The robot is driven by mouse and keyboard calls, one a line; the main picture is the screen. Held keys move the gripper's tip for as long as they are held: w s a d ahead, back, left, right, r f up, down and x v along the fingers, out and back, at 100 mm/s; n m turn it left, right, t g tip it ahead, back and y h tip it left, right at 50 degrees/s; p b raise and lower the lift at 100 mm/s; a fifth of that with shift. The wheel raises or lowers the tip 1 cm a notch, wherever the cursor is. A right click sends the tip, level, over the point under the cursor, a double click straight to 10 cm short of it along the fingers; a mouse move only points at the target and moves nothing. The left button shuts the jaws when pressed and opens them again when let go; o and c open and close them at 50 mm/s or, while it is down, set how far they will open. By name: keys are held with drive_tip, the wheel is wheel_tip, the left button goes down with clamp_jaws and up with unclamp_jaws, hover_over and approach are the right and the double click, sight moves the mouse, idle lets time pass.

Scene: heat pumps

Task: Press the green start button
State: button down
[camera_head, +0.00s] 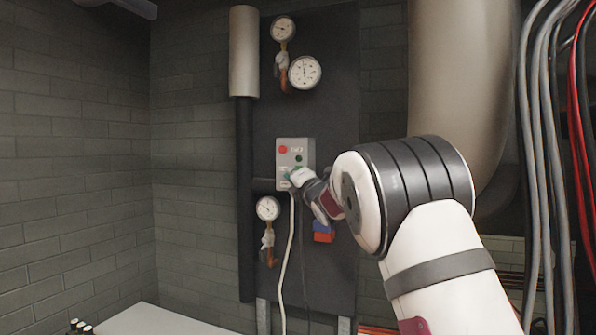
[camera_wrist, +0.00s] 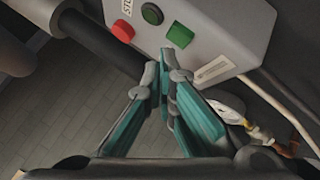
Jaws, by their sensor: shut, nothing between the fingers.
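The grey control box (camera_head: 306,151) is mounted on a dark wall panel and also shows in the wrist view (camera_wrist: 225,30). On its face are a red button (camera_wrist: 122,31), a dark green round button (camera_wrist: 152,13) and a brighter green square button (camera_wrist: 180,35). I cannot tell from markings which green one is the start button. My gripper (camera_wrist: 165,70) is shut and empty, its teal-padded fingers pointing at the box. Its tips appear just below the green square, apart from it in the picture; contact with the box cannot be told. In the head view, my gripper (camera_head: 290,179) covers the box's lower part.
Gauges (camera_head: 304,72) with fittings sit above the box, and another gauge (camera_head: 268,208) is at its lower left. A vertical dark pipe (camera_head: 245,200) runs left of it. A pale cable (camera_head: 287,260) hangs below the box. A thick beige pipe (camera_head: 460,80) stands at right.

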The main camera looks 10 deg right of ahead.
drive_tip(key=shift+w+d, duration=0.15)
drive_tip(key=shift+w+d+b, duration=0.15)
drive_tip(key=shift+w+b, duration=0.05)
drive_tip(key=shift+b, duration=0.3)
drive_tip(key=shift+w+d+b, duration=0.2)
drive_tip(key=shift+w+b, duration=0.05)
drive_tip(key=shift+b, duration=0.1)
idle(0.7)
drive_tip(key=shift+s+a, duration=0.45)
drive_tip(key=shift+s, duration=0.15)
idle(0.4)
drive_tip(key=shift+s+a+p, duration=0.2)
drive_tip(key=shift+s+a, duration=0.55)
drive_tip(key=shift+s, duration=0.3)
drive_tip(key=shift+s+a+p, duration=0.2)
drive_tip(key=shift+s+a, duration=0.55)
drive_tip(key=shift+s, duration=0.25)
